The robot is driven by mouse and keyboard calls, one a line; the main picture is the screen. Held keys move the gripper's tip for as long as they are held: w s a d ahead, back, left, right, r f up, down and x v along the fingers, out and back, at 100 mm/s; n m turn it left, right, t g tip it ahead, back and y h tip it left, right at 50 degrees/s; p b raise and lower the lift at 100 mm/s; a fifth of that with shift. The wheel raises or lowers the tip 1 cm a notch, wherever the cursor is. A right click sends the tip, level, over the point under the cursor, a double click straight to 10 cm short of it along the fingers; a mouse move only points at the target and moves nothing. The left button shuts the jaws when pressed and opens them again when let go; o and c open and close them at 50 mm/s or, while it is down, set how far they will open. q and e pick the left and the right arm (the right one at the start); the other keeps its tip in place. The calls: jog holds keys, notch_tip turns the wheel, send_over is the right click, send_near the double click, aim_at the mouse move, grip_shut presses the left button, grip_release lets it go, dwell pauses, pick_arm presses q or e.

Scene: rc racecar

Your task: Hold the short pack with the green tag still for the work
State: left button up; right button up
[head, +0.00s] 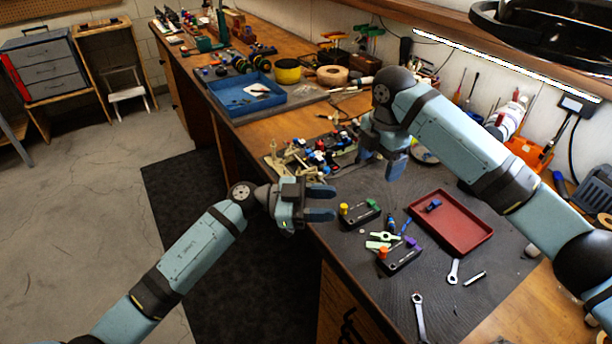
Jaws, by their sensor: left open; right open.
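A short dark pack (358,215) with a green tag and a yellow cap lies on the dark work mat. A second dark pack (401,260), with orange and purple parts, lies nearer to me. My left gripper (333,203) is at the bench's front edge, just left of the green-tagged pack, its fingers pointing right toward it; it is open and looks empty. My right gripper (384,168) hangs above the mat, behind the green-tagged pack, fingers pointing down; it is open and apart from the pack.
A partly built racecar (318,158) stands behind my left gripper. A red tray (472,237) with a small blue piece lies to the right. Wrenches (418,312) and small green and blue parts (382,240) lie around the packs. A blue tray (222,92) is farther back.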

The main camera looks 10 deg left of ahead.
aim_at(371, 202)
notch_tip(371, 202, down, 14)
jog(key=shift+r, duration=0.1)
pick_arm(q)
jog(key=w+a+n+g+y, duration=0.1)
jog(key=w+a+g+y, duration=0.1)
jog(key=w+a+y, duration=0.3)
jog(key=w+y, duration=0.1)
jog(key=y, duration=0.1)
jog(key=shift+r+g+y, duration=0.3)
jog(key=shift+r+y, duration=0.1)
jog(key=shift+a, duration=0.1)
pick_arm(e)
jog(key=c, duration=1.1)
pick_arm(q)
jog(key=shift+o, duration=0.2)
jog(key=shift+o, duration=0.2)
